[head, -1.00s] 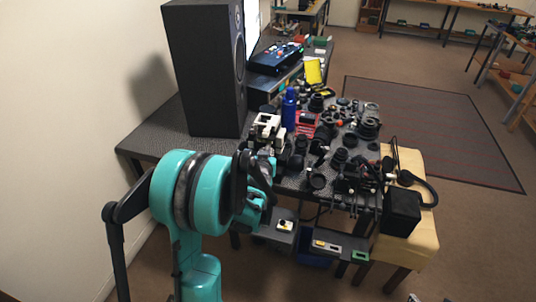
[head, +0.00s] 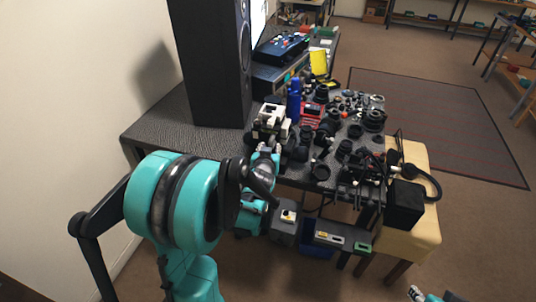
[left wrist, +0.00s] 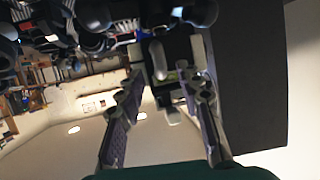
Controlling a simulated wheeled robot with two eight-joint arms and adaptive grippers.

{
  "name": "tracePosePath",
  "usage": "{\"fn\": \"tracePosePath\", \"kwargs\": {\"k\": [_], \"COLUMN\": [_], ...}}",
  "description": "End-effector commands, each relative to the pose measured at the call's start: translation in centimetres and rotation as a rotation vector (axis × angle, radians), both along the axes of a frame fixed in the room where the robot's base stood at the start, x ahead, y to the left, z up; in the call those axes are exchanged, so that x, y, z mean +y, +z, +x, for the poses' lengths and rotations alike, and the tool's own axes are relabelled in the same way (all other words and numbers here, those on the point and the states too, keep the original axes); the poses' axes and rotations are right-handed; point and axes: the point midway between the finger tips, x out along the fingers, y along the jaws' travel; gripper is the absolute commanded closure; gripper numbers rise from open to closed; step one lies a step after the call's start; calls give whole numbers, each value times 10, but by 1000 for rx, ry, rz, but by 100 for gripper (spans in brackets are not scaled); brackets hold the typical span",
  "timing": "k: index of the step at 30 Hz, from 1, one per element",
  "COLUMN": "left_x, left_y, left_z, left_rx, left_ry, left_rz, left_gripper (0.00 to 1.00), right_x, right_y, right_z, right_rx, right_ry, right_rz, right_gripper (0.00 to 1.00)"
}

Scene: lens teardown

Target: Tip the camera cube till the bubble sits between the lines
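A white and black blocky device (head: 270,121) stands at the table's near edge beside the speaker; I cannot tell for sure whether it is the camera cube. No bubble or lines can be made out. My left gripper (head: 267,149) is just in front of this device. In the left wrist view the fingers of my left gripper (left wrist: 162,104) are apart, with a white and black thing (left wrist: 168,72) beyond and between them; no grasp shows. A small part of my right gripper (head: 416,293) shows at the bottom edge, too little to tell its state.
A tall black speaker (head: 208,70) stands left of the device. A blue bottle (head: 293,104), a red box (head: 311,114) and many lens parts crowd the table to the right. Below the front edge, a grey shelf (head: 284,232) holds a small yellow-marked item (head: 288,216). The left tabletop (head: 160,128) is clear.

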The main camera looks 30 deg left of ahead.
Motion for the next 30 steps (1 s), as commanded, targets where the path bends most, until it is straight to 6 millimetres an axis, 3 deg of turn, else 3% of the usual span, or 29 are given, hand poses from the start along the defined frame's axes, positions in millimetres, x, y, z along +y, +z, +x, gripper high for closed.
{"fn": "tracePosePath", "kwargs": {"k": [6,12,30], "left_x": [-17,-25,-27], "left_y": [15,22,24], "left_z": [-37,-53,-57], "left_rx": [0,0,0], "left_ry": [-1,-1,0], "left_rz": [1,0,0], "left_gripper": [64,64,64], "right_x": [0,0,0], "right_y": [0,0,0], "right_z": [0,0,0], "right_rx": [0,0,0], "right_ry": [0,0,0], "right_rz": [0,0,0], "right_gripper": [60,60,60]}}
